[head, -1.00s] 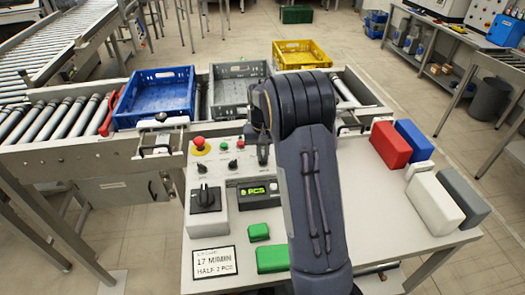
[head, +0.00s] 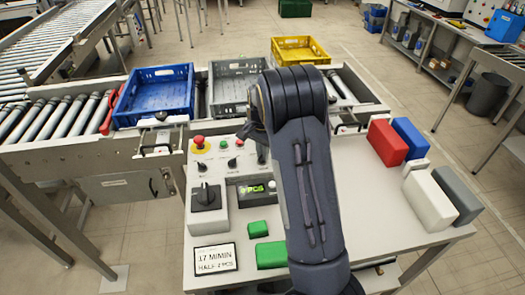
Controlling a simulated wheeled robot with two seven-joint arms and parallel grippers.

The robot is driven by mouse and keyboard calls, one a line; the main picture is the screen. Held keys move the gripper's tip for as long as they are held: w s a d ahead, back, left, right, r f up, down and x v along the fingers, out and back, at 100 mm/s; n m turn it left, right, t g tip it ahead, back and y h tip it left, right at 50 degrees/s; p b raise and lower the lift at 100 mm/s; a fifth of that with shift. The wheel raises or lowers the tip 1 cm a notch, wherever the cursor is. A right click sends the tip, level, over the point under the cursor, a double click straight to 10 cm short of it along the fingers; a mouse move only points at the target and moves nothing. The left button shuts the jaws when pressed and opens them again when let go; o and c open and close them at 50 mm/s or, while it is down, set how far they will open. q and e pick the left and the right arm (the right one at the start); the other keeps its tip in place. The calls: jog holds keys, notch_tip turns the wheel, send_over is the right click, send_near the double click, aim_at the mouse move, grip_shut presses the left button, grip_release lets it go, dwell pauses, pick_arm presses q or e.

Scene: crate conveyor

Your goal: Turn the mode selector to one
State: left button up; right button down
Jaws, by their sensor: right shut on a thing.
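The control panel (head: 222,215) stands on the table's left side. It carries a red button (head: 199,141), small black knobs (head: 232,162), a large black rotary switch (head: 206,196) and a lit green display (head: 253,190). My right gripper (head: 262,153) is down at the panel's upper right, mostly hidden behind my own wrist and forearm. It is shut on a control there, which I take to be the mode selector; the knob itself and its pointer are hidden. The panel labels are too small to read. My left gripper is not in view.
A card (head: 215,259) and green blocks (head: 258,228) lie in front of the panel. Red (head: 387,142), blue (head: 413,139), white (head: 430,200) and grey (head: 458,195) blocks stand at right.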

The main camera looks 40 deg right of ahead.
dwell(0.5)
jog(key=c, duration=1.5)
grip_release()
jog(key=shift+r, duration=0.1)
notch_tip(320, 180, up, 8)
jog(key=shift+f+b, duration=0.2)
jog(key=shift+b, duration=0.25)
